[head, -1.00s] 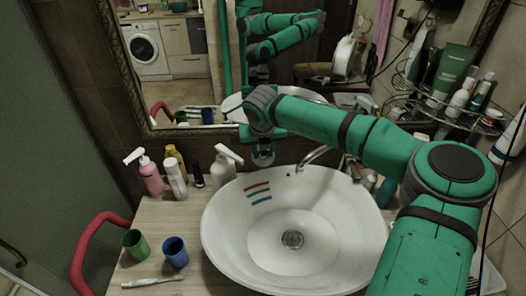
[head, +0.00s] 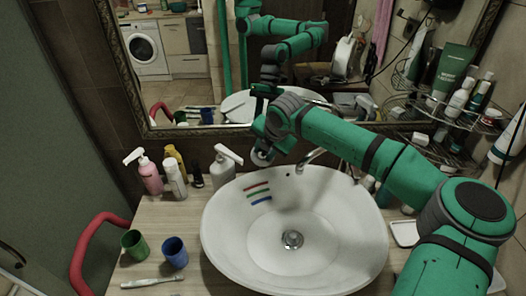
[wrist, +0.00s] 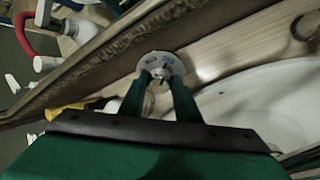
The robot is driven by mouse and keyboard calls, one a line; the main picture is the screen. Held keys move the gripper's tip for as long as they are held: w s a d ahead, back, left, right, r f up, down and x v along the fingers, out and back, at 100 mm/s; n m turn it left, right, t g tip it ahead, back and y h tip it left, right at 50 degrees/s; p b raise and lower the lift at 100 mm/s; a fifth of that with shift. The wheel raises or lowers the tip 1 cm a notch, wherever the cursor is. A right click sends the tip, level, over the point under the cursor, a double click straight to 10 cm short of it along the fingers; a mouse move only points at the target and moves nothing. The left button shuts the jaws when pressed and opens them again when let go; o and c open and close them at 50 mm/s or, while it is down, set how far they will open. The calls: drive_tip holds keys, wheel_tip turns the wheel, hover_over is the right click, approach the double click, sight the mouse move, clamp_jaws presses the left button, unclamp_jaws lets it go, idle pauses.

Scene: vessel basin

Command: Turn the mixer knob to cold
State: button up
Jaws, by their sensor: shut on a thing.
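The mixer knob (wrist: 162,64) shows in the wrist view as a pale round disc with bluish marks and a small raised grip in the middle. My gripper (wrist: 158,82) has its two green fingers on either side of this grip and is shut on it. In the head view my gripper (head: 264,149) is above the basin's back rim, left of the spout, with the round pale knob (head: 262,158) at its tip. The fingers and hand partly hide the knob, and I cannot read its setting.
The white basin (head: 225,245) has red, green and blue stripes on its inner wall. The spout (head: 312,155) is close to my gripper's right. A white pump bottle (head: 224,170) and other bottles stand left. A mirror is behind; a wire shelf (head: 455,135) is at the right.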

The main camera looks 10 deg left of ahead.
drive_tip(key=shift+d+m, duration=0.1)
drive_tip(key=shift+m, duration=0.3)
drive_tip(key=o, duration=1)
drive_tip(key=shift+o, duration=0.2)
drive_tip(key=v, duration=1.1)
drive_tip(key=shift+f, duration=0.15)
